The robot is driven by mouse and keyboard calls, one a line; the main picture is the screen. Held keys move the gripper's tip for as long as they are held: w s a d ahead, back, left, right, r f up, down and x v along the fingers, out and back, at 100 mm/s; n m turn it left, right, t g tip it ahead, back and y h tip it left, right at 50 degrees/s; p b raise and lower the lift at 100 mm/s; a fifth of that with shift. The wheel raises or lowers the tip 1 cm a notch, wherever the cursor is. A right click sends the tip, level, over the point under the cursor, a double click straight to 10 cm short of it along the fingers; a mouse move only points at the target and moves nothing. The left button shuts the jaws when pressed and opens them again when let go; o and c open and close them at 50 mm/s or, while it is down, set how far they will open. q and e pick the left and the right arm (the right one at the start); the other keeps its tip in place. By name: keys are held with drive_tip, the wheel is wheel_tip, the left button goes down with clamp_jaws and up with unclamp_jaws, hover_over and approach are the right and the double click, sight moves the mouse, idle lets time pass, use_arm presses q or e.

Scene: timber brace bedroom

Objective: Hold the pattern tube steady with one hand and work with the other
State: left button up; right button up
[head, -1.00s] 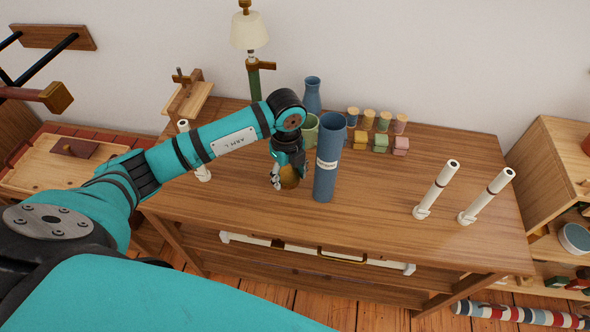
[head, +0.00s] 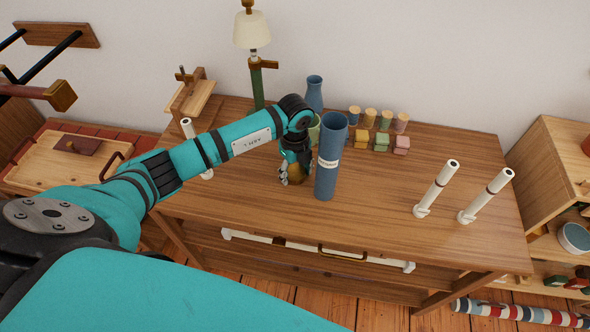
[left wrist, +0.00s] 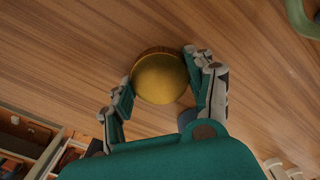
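The blue pattern tube (head: 326,180) stands upright on the wooden table, with a pale label band and an open top. My left gripper (head: 293,172) is low over the table, just left of the tube and apart from it as far as I can see. A round brass-coloured object (left wrist: 160,78) sits between the fingers of my left gripper (left wrist: 163,78) in the left wrist view. The fingertips are close to both its sides; whether they press on it I cannot tell. In the head view the hand partly hides this object. My right gripper is not in view.
A blue vase (head: 314,93) and a green cup (head: 314,130) stand behind the tube. Small coloured blocks (head: 381,142) are at the back. Two white posts (head: 437,188) (head: 487,196) stand at the right, another (head: 190,130) at the left. The table's front middle is clear.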

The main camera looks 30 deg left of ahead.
sight(295, 172)
use_arm(q)
drive_tip(key=o, duration=0.4)
drive_tip(key=shift+r, duration=0.25)
wheel_tip(295, 172, up, 12)
drive_tip(key=shift+f+b, duration=0.1)
drive_tip(key=shift+b, duration=0.55)
drive_tip(key=shift+s, duration=0.1)
